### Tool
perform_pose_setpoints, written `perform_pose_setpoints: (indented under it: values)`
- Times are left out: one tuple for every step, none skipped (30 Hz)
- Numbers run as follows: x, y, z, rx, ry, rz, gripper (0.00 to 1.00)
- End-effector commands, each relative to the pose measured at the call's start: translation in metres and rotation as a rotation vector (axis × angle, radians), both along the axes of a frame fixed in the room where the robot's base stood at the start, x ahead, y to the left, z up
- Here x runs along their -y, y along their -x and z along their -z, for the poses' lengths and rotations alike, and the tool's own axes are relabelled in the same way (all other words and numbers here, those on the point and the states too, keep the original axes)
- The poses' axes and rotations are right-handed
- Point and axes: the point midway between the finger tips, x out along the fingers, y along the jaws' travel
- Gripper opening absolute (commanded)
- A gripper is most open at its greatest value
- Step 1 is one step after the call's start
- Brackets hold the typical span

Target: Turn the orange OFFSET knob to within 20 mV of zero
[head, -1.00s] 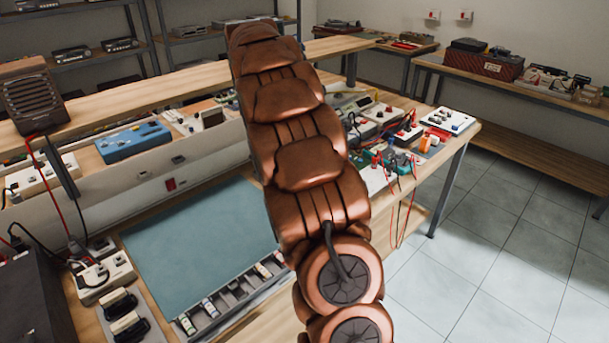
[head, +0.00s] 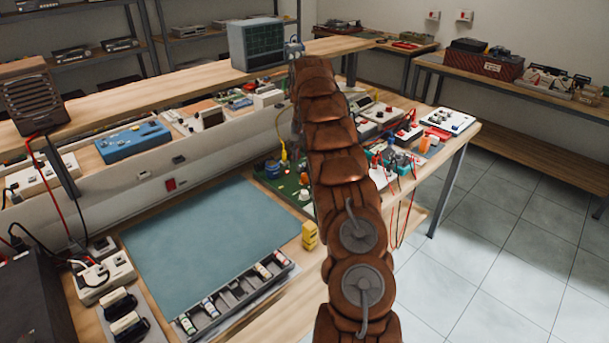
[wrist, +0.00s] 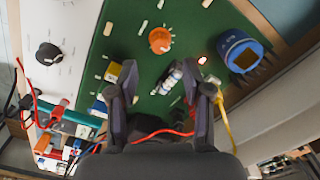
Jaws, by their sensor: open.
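The orange knob (wrist: 160,40) stands on a green board (wrist: 140,75) in the wrist view. My gripper (wrist: 163,92) is open, its two dark fingers spread over the board. The knob lies beyond the fingertips, between their lines and apart from them. A small red light (wrist: 202,60) glows near the right fingertip. In the head view the green board (head: 287,187) shows left of my arm, which hides part of it and my fingers.
A small cylindrical part (wrist: 172,78) and a red wire (wrist: 165,134) lie near my fingers, with a yellow lead (wrist: 222,112) at right. A white panel with a black knob (wrist: 47,54) adjoins the board. The blue-green mat (head: 200,235) is clear.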

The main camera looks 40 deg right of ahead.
Motion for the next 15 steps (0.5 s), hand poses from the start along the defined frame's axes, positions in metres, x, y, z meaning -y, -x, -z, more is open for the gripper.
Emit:
perform_pose_setpoints:
  values:
    - [0.000,0.000,0.002,0.000,0.000,0.001,0.50]
    - [0.001,0.000,0.003,0.000,0.000,0.001,0.50]
    - [0.001,0.000,0.005,0.001,0.000,0.001,0.50]
    - [0.001,0.000,0.008,0.001,-0.001,0.001,0.50]
    - [0.001,0.000,0.010,0.001,-0.001,0.001,0.50]
    - [0.001,0.001,0.013,-0.001,-0.001,0.001,0.50]
    - [0.000,0.001,0.017,-0.001,-0.002,0.001,0.50]
    - [0.000,0.001,0.020,-0.002,-0.002,0.001,0.50]
    - [0.000,0.001,0.025,-0.003,-0.001,0.001,0.50]
    - [0.001,0.002,0.029,-0.003,-0.001,0.001,0.50]
    - [0.001,0.002,0.033,-0.003,-0.001,0.001,0.50]
    - [0.000,0.001,0.038,-0.002,-0.002,0.001,0.50]
    - [0.000,0.001,0.042,-0.002,-0.002,0.001,0.50]
    - [0.000,0.001,0.046,-0.001,-0.001,0.001,0.50]
    - [0.000,0.001,0.051,-0.001,-0.001,0.001,0.50]
